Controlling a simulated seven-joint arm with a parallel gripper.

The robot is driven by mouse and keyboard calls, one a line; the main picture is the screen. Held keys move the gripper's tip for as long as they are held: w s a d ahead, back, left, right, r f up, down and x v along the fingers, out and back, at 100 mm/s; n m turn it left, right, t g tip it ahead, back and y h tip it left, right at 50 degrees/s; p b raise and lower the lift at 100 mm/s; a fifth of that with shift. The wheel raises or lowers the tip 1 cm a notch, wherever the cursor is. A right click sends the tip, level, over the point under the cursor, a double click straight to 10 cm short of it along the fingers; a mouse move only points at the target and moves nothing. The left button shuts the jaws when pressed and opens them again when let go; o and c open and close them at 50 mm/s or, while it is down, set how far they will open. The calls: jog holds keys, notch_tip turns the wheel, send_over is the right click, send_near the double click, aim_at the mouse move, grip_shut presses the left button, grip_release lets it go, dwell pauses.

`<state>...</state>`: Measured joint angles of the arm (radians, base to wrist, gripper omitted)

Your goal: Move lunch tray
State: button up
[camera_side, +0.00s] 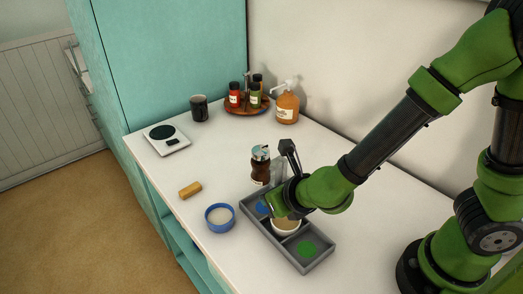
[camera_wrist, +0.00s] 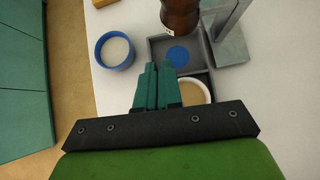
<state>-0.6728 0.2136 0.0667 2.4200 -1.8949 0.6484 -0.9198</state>
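The lunch tray (camera_side: 319,264) is a long grey tray with compartments on the white counter. One compartment has a blue disc (camera_wrist: 178,55), the opposite end has a green disc (camera_side: 307,248), and a white bowl (camera_side: 286,227) with tan contents sits in the middle. My gripper (camera_side: 270,204) is low over the tray, by its long left wall. In the wrist view, the teal fingers (camera_wrist: 158,72) look close together over that wall. They hide part of the wall and bowl; I cannot tell whether the wall is between them.
A brown jar (camera_side: 260,168) and a grey upright piece (camera_wrist: 228,35) stand close to the tray's far end. A blue-rimmed round dish (camera_side: 219,218) and a tan block (camera_side: 190,190) are left. A scale (camera_side: 167,140), dark mug (camera_side: 199,108), bottles and a pump bottle (camera_side: 286,105) stand farther back.

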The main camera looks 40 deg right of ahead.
jog(key=shift+o, duration=1.2)
jog(key=shift+w+r, duration=0.1)
jog(key=shift+r, duration=0.25)
jog(key=shift+o, duration=1.3)
jog(key=r+m, duration=0.1)
jog(key=d+r+m+h, duration=0.1)
jog(key=r+m, duration=0.1)
jog(key=d+r+m, duration=0.1)
jog(key=shift+w+r+m, duration=0.35)
jog(key=shift+w+m, duration=0.05)
notch_tip(320, 180, up, 4)
jog(key=m+g+y, duration=0.2)
jog(key=m+g, duration=0.7)
jog(key=m, duration=0.4)
send_over(312, 263)
notch_tip(312, 263, down, 17)
jog(key=shift+r, duration=0.1)
